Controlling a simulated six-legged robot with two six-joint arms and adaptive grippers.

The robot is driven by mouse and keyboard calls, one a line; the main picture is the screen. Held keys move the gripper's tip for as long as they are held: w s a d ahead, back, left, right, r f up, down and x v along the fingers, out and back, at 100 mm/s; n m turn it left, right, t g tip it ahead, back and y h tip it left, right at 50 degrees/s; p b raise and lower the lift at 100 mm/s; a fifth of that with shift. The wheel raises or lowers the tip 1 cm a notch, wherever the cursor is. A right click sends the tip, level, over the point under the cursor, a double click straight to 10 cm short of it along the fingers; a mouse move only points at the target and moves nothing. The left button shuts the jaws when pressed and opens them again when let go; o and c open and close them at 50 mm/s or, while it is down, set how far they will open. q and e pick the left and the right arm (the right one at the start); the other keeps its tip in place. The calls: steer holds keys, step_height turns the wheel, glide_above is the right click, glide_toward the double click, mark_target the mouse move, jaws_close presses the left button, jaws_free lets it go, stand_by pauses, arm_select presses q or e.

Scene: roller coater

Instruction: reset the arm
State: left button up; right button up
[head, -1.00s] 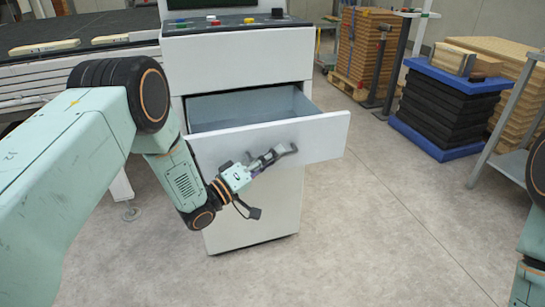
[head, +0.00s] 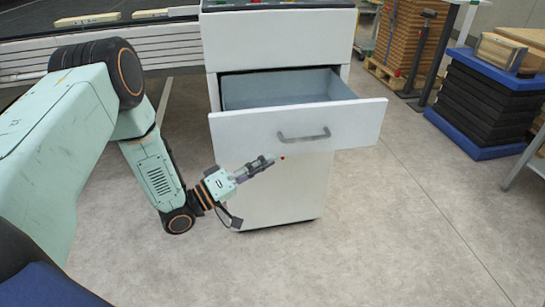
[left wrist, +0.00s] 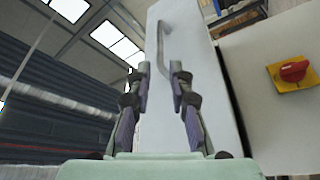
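My left gripper (head: 262,165) is in front of the white cabinet, below and to the left of the drawer handle (head: 303,136), and apart from it. In the left wrist view the gripper's two fingers (left wrist: 160,72) stand apart with nothing between them. The grey handle (left wrist: 163,45) shows beyond the fingertips there. The white drawer (head: 370,122) is pulled open, and the part of its inside that shows looks empty. My right gripper is in neither view.
The white cabinet (head: 275,38) stands beside a dark flatbed machine (head: 75,27). A stack of black and blue slabs (head: 485,100) stands at right, with brown boards (head: 408,40) on a pallet behind. The floor (head: 370,235) in front is clear. A red knob (left wrist: 293,71) shows in the left wrist view.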

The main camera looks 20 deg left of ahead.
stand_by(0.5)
arm_select(q)
step_height(320, 180, down, 11)
steer(key=s+m+g+y, duration=0.1)
steer(key=s+g+y, duration=0.1)
steer(key=g+y, duration=0.3)
steer(key=s+f+m+g+y, duration=0.1)
steer(key=s+f+g+y, duration=0.25)
steer(key=s+f, duration=0.45)
steer(key=s+d+m+g+y+p, duration=0.1)
steer(key=s+g, duration=0.7)
steer(key=s, duration=1.6)
steer(key=shift+s+r+m+y+p, duration=0.35)
steer(key=shift+m+y+p, duration=0.25)
steer(key=shift+y+p, duration=0.5)
steer(key=shift+w, duration=0.1)
